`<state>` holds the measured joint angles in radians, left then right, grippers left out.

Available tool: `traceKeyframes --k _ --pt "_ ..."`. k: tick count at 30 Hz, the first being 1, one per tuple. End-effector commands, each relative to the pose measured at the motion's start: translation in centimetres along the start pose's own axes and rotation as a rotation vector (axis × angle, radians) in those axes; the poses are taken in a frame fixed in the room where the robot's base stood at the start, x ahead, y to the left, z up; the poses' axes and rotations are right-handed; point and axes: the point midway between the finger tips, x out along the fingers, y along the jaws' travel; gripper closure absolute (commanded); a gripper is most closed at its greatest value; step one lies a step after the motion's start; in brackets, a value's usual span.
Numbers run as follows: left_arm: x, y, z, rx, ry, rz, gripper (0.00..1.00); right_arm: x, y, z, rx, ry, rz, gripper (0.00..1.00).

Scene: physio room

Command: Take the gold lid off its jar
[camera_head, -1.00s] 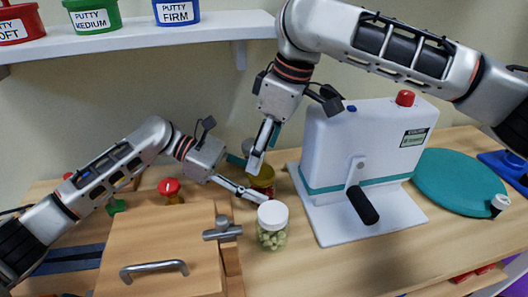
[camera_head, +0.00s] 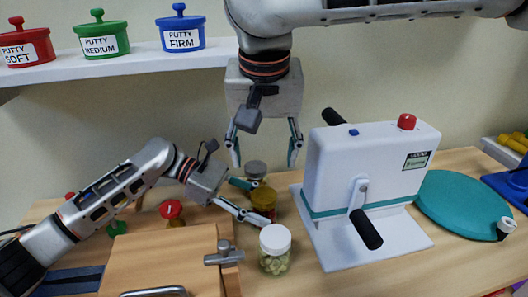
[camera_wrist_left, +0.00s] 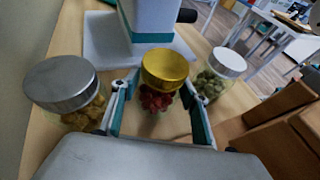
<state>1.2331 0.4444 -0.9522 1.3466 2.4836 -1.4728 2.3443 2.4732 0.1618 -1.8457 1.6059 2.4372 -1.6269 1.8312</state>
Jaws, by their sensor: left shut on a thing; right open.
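The gold lid (camera_head: 263,197) sits on its jar in the head view, and also shows in the left wrist view (camera_wrist_left: 165,67). The jar (camera_wrist_left: 155,101) is clear with red contents and stands upright. My left gripper (camera_head: 261,206) comes in from the left and is shut on this jar, one finger on each side below the lid. My right gripper (camera_head: 264,150) hangs above the jar, pointing down, open and empty, with its fingers spread apart. It does not touch the lid.
A white-lidded jar (camera_head: 274,251) stands close in front and a silver-lidded jar (camera_head: 256,170) close behind. A white crank machine (camera_head: 365,170) stands just right. A wooden box (camera_head: 165,258) is at front left. A shelf (camera_head: 130,67) with putty tubs hangs at upper left.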

Motion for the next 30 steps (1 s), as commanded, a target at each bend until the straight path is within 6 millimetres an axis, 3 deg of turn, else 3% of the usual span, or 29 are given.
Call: traceKeyframes --k 5,21,30 --pt "0.0 0.0 -0.2 -0.002 0.001 -0.001 1.00 1.5 0.1 0.0 0.009 -0.001 0.004 0.41" --pt "0.1 0.0 -0.2 -0.002 0.001 -0.001 1.00 10.3 0.0 0.1 0.007 -0.002 0.002 0.41" --pt "0.1 0.0 -0.2 -0.002 0.002 -0.001 1.00 11.9 0.1 0.0 0.007 0.001 0.002 0.41"
